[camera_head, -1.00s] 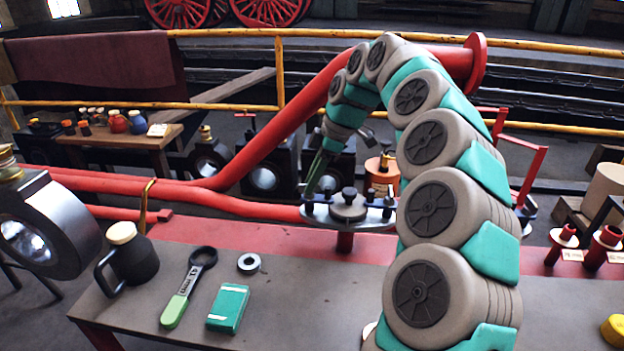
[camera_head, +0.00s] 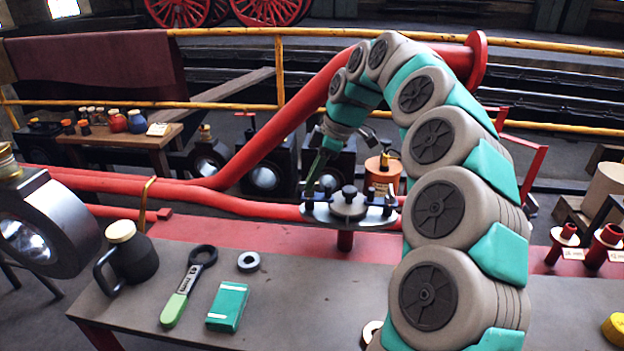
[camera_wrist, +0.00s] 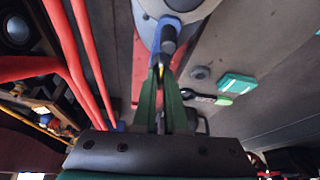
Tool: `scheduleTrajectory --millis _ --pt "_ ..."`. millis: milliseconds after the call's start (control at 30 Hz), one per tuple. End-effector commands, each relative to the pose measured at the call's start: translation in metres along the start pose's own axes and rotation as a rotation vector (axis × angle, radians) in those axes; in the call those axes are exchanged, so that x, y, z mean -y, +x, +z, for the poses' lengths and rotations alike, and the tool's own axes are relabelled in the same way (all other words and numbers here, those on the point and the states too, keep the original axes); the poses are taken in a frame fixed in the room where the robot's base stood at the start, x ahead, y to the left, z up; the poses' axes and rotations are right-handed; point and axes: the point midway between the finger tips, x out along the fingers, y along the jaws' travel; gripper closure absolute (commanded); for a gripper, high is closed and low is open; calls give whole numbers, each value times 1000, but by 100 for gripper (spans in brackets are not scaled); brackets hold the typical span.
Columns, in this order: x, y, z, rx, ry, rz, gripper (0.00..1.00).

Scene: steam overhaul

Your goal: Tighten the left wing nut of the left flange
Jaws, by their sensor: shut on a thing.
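The left flange (camera_head: 337,212) is a grey oval plate on a red post at the bench's back edge, with dark fittings on top. Its left wing nut (camera_head: 307,202) is at the plate's left end, small and partly hidden by my fingers. My gripper (camera_head: 312,187) comes down on it from above, with green fingers. In the wrist view my gripper (camera_wrist: 159,72) has its fingertips together on the blue and dark wing nut (camera_wrist: 168,42), over the grey flange plate (camera_wrist: 146,27). The nut's exact angle is not clear.
On the grey bench (camera_head: 300,310) lie a green-handled wrench (camera_head: 185,290), a grey ring (camera_head: 250,261) and a green box (camera_head: 228,307). A black jug (camera_head: 130,255) stands at the left. Red pipes (camera_head: 240,205) run behind the flange. Red flanged parts (camera_head: 603,247) stand at the right.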

Motion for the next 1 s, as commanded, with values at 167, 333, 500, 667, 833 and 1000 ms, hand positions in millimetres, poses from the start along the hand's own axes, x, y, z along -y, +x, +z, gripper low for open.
scheduleTrajectory --millis 167,333,500,667,833,1000 --pt "2 1 2 0 99 44 100" --pt "2 1 2 1 237 103 100" --pt "2 0 1 0 387 166 100" --pt "3 0 1 -1 528 225 100" --pt "4 0 0 1 677 287 100" --pt "5 1 -1 1 826 347 100"
